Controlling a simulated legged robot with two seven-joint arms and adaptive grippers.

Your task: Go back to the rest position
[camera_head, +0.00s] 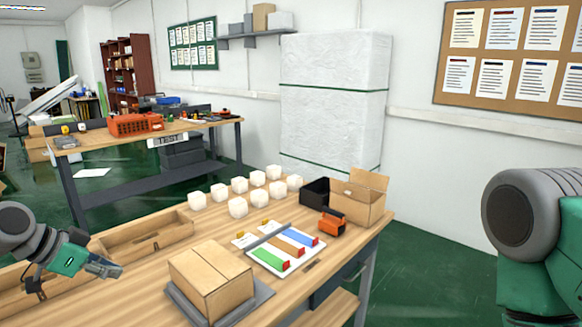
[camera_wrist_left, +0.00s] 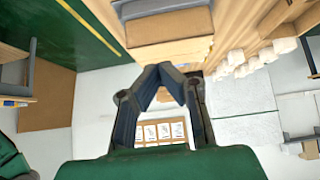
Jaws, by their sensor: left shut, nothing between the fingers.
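My left gripper (camera_head: 104,268) is at the left of the head view, above the left part of the wooden table (camera_head: 350,232). It is shut and empty, apart from the objects on the table. In the left wrist view its two dark fingers (camera_wrist_left: 165,70) come together at the tips with nothing between them. My right arm shows only as a green and grey link at the right edge of the head view; its gripper is out of view.
A closed cardboard box (camera_head: 210,280) stands at the front of the table. Behind it are a tray with coloured strips (camera_head: 287,247), several white cubes (camera_head: 238,206), an orange device (camera_head: 332,222), an open carton (camera_head: 358,196) and a black bin (camera_head: 316,192). A wooden tray (camera_head: 140,241) lies near my left gripper.

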